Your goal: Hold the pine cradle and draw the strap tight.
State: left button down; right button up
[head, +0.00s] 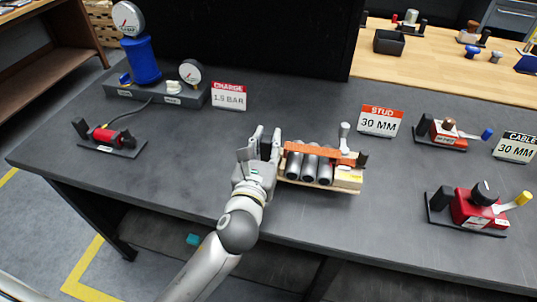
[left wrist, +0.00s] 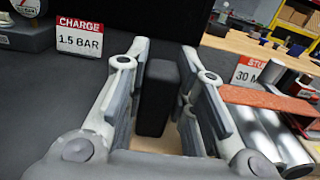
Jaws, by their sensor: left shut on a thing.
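The pine cradle (head: 348,179) lies on the dark bench in the head view and holds several grey cylinders (head: 309,168) side by side. The orange strap (head: 318,151) runs across their tops. A pale-knobbed lever (head: 344,135) stands upright at the strap's right end. My left gripper (head: 262,145) is at the cradle's left end, its fingers closed about the dark upright grip block (left wrist: 154,100). In the left wrist view, the strap (left wrist: 268,103) and cylinders show to the right of the fingers. My right gripper is in neither view.
The charge sign (head: 229,97), stud sign (head: 381,121) and cable sign (head: 516,147) stand on the bench. A gauge stand (head: 160,93) is at the back left. Red valve units (head: 480,208) are on the right. The bench (head: 190,165) left of my gripper is clear.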

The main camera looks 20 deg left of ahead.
aim_at(267, 160)
pick_arm(q)
notch_tip(267, 160, up, 3)
jog(key=shift+r, duration=0.15)
jog(key=shift+f, duration=4.65)
jog(key=shift+f, duration=0.15)
